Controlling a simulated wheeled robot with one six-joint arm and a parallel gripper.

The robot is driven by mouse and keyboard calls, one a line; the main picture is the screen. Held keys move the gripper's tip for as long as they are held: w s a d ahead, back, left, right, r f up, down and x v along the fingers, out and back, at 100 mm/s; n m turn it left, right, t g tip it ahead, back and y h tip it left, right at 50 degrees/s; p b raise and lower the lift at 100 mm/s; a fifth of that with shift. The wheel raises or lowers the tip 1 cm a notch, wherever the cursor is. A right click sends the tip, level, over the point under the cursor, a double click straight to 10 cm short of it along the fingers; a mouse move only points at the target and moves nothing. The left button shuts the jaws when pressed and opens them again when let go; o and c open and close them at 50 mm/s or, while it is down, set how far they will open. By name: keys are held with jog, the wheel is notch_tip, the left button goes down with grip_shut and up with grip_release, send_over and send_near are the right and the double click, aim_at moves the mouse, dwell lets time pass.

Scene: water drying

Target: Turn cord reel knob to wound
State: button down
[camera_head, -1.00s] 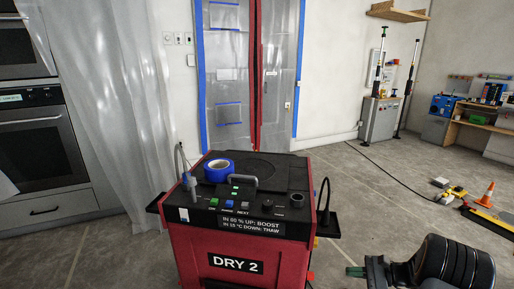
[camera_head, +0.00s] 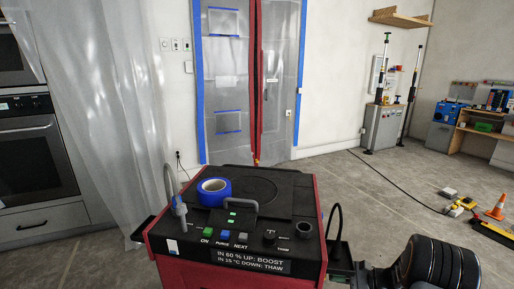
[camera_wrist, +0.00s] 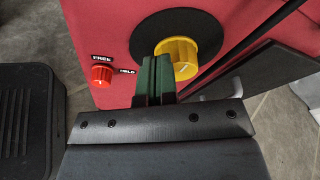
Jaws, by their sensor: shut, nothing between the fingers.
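A yellow knob (camera_wrist: 183,52) sits on a black disc (camera_wrist: 150,32) on the side of the red machine. No wound marking is readable on it. My gripper (camera_wrist: 154,62) has its green fingers shut and empty, just left of the yellow knob in the wrist view. The fingers overlap the disc's lower edge; I cannot tell whether they touch the knob. A smaller red knob (camera_wrist: 102,76), labelled FREE and HOLD, is further left. The red machine (camera_head: 245,225) stands in front of me in the head view, where its side knobs are hidden.
A roll of blue tape (camera_head: 214,191), a grey handle and buttons are on the machine's top. A black pad (camera_wrist: 28,120) lies left of my fingers. An orange cone (camera_head: 497,208) stands far right on the floor.

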jog(key=shift+a, duration=0.7)
jog(key=shift+a, duration=0.15)
jog(key=shift+w+r, duration=0.1)
jog(key=shift+w, duration=0.05)
dwell(0.3)
jog(key=shift+w+d+r+p, duration=0.15)
jog(key=shift+w+r+p, duration=0.1)
jog(key=shift+w+r, duration=0.25)
jog(key=shift+w+d+r+p, duration=0.1)
jog(key=shift+w+r+p, duration=0.15)
jog(key=shift+w, duration=0.5)
jog(key=shift+f, duration=0.2)
jog(key=shift+r, duration=0.3)
dwell(0.4)
